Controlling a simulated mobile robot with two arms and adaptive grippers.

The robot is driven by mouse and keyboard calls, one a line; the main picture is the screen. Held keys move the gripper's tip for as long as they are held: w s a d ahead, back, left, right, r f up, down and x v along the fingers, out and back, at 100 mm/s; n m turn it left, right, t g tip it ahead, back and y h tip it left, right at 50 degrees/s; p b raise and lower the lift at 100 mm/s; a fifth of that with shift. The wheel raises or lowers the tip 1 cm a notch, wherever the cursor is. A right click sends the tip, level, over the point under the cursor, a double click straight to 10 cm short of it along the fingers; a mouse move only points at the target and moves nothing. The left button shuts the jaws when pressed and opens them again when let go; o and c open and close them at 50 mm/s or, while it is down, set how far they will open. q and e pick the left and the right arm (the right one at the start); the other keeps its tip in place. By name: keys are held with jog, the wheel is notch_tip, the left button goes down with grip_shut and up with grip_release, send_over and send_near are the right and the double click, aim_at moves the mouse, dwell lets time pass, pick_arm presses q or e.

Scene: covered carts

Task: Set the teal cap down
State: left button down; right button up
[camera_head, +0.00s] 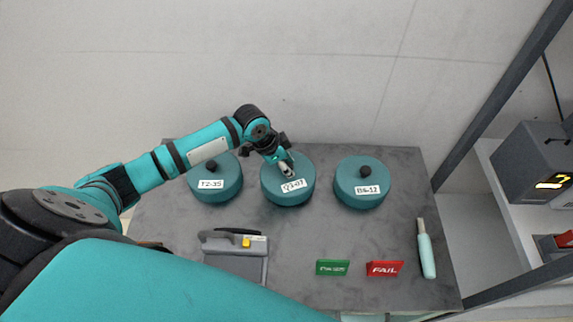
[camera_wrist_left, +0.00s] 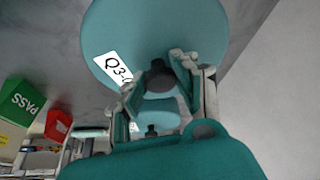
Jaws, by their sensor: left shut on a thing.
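Three round teal caps stand in a row at the back of the dark grey table (camera_head: 200,246). The middle teal cap (camera_head: 276,191) has a white label starting with Q3; it fills the top of the left wrist view (camera_wrist_left: 190,25). My left gripper (camera_head: 286,170) comes in from the back left and is shut on the black knob (camera_wrist_left: 160,78) on top of this cap. The cap looks level and in line with its neighbours. I cannot tell whether its underside touches the table. My right gripper is not in view.
The left cap (camera_head: 224,195) and right cap (camera_head: 361,200) stand close on either side. In front are a grey device (camera_head: 235,258), a green PASS sign (camera_head: 332,267), a red FAIL sign (camera_head: 384,268) and a pale teal handled tool (camera_head: 426,255). Shelves stand on the right.

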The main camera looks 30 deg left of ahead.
pick_arm(q)
jog(key=shift+f, duration=0.25)
jog(key=c, duration=1.3)
grip_release()
jog(key=o, duration=0.3)
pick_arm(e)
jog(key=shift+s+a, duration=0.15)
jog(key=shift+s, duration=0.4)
